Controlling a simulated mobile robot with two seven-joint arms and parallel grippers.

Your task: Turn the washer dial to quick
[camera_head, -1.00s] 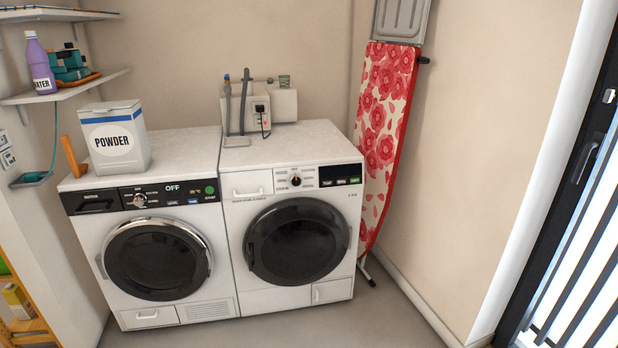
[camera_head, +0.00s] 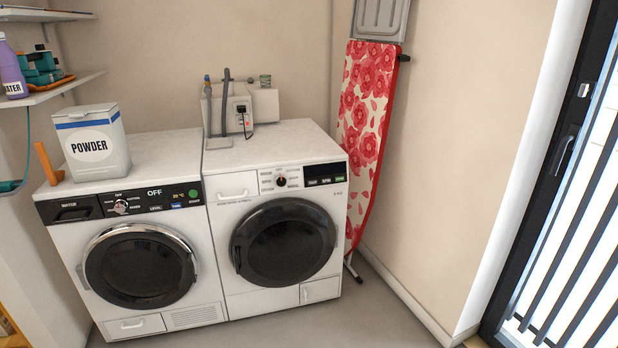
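Two white front-loading machines stand side by side. The right machine (camera_head: 222,262) has a white panel with a small round black dial (camera_head: 281,181) ringed by tiny labels I cannot read. A dark display with small buttons, one seemingly marked SPIN, is right of that dial. The left machine (camera_head: 75,275) has a black panel with a silver dial (camera_head: 121,207) and a display reading OFF. Its drawer seems marked WATER. No label in view names either machine as the washer. Neither of my grippers is in view.
A POWDER box (camera_head: 92,144) stands on the left machine. An ironing board (camera_head: 366,115) leans against the wall on the right. The floor (camera_head: 385,325) in front is clear where visible.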

